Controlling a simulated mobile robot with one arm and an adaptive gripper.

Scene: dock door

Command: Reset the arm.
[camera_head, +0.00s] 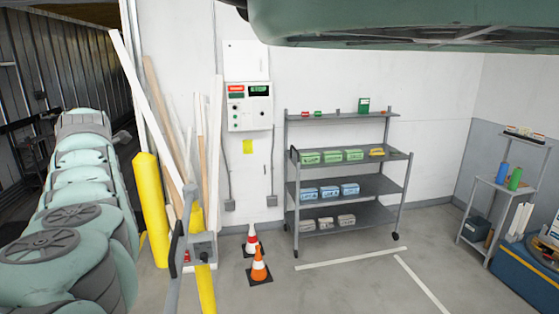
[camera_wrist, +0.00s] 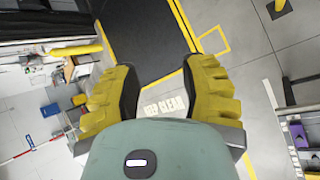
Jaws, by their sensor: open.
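My gripper (camera_wrist: 160,74) shows in the wrist view with its two yellow ridged fingers spread wide apart. Nothing is between them. Past the fingers I see the floor with a dark panel (camera_wrist: 143,35) edged in yellow and the painted words "KEEP CLEAR" (camera_wrist: 164,107). My arm (camera_head: 75,215) shows in the head view as pale green and grey links along the left side. My gripper does not show in the head view.
Yellow posts (camera_head: 151,210) and leaning boards (camera_head: 150,110) stand close right of my arm. Traffic cones (camera_head: 259,266) stand on the floor. A shelf rack (camera_head: 345,118) with small boxes stands at the wall. Floor in front of the rack is clear.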

